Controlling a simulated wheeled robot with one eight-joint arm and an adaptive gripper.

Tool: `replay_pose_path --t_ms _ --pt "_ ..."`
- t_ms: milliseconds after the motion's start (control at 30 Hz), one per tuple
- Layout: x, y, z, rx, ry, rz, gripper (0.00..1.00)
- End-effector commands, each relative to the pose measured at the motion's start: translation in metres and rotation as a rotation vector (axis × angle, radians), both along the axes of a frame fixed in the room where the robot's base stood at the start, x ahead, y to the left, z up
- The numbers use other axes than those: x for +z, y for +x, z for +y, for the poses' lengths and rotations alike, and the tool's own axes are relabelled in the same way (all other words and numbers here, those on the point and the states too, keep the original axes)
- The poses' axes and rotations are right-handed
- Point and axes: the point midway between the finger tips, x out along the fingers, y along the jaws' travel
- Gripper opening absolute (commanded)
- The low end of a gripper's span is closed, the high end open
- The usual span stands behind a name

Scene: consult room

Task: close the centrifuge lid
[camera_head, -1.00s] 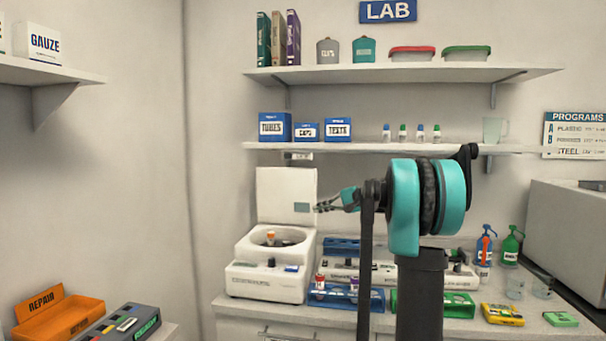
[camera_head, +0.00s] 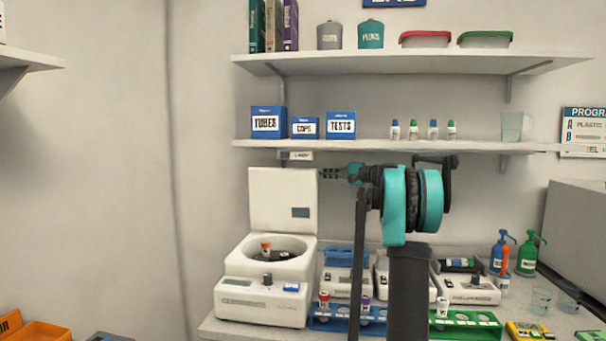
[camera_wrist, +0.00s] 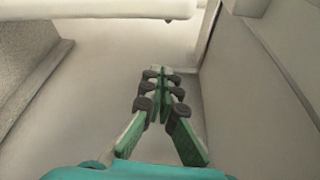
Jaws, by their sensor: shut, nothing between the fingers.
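The white centrifuge (camera_head: 262,305) stands on the counter at the left. Its lid (camera_head: 282,195) is raised upright at the back of the bowl (camera_head: 283,243). A tube with an orange cap (camera_head: 266,246) shows inside the bowl. My gripper (camera_head: 322,173) is beside the top right corner of the lid, under the lower shelf. It points left, and I cannot tell whether it touches the lid. In the wrist view my gripper (camera_wrist: 160,72) has its green fingers together with nothing between them. A pale panel to the right in the wrist view may be the lid or the wall.
The lower shelf (camera_head: 400,146) with boxes and small bottles is just above my gripper. A blue rack (camera_head: 345,325) and a green rack (camera_head: 465,330) stand right of the centrifuge. Other small machines (camera_head: 468,289) stand behind them.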

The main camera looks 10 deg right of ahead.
Motion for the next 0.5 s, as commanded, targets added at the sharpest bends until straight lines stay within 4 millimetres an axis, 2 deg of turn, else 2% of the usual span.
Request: replay_pose_path --t_ms 167,500 --pt "-0.001 0.010 0.013 0.003 0.000 0.000 0.00" --pt "-0.005 0.050 0.066 0.004 0.000 0.000 0.00"
